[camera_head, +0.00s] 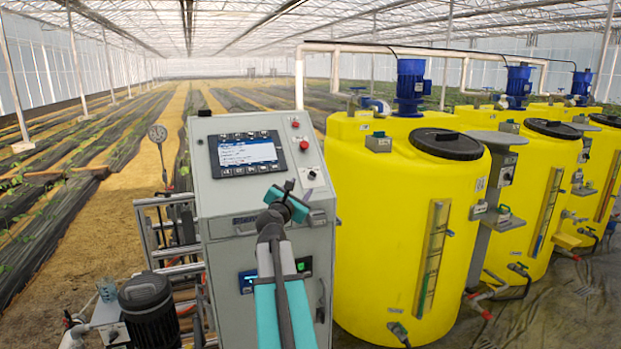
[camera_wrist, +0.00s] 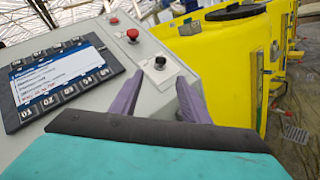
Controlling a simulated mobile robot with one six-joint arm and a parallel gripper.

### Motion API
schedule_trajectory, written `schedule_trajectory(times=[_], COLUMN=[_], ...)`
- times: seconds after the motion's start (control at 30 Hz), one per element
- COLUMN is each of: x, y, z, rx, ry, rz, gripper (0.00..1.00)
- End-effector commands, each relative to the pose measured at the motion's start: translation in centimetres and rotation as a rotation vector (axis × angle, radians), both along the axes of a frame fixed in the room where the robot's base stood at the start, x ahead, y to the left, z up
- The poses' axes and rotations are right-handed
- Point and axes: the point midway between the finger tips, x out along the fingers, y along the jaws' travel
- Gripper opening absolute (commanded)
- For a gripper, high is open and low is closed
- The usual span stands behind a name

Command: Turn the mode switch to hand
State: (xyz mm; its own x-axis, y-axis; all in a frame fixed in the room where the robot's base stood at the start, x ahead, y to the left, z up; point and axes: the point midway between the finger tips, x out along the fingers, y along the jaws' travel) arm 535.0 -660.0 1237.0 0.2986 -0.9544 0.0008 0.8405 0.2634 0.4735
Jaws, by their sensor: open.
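The mode switch appears to be the small black knob on a pale square plate (camera_wrist: 160,63), on the sloped grey panel in the wrist view. In the head view it shows as a small dark knob (camera_head: 312,174) right of the screen, below a red button. Its exact pointer position is too small to read. My gripper (camera_wrist: 158,95) is open and empty, its two purple-grey fingers apart, with the knob showing beyond and between them. In the head view my gripper (camera_head: 290,192) hovers over the panel's lower right, just left of and below the knob. Touch is not visible.
The control cabinet (camera_head: 225,200) carries a screen with keys (camera_head: 247,152). A red mushroom button (camera_head: 304,144) and a smaller red button (camera_head: 295,124) sit above the switch. Yellow tanks (camera_head: 380,220) stand close on the right. A dark pump motor (camera_head: 148,308) is at lower left.

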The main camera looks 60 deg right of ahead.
Motion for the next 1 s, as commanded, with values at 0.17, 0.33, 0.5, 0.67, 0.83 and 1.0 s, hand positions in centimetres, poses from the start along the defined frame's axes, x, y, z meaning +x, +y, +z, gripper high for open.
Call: schedule_trajectory(times=[0.17,0.33,0.5,0.67,0.83,1.0], x=[0.1,0.4,0.9,1.4,1.8,2.3], y=[-0.8,-2.1,-3.7,-5.1,-6.7,-8.3], z=[0.0,0.1,0.1,0.1,0.1,0.1], rx=[0.001,0.001,0.0,0.001,0.002,0.002], ry=[0.0,0.0,-0.001,0.0,-0.001,-0.001], rz=[-0.003,-0.004,-0.004,-0.004,-0.005,-0.005], gripper=[0.42,0.42,0.42,0.42,0.42,0.42])
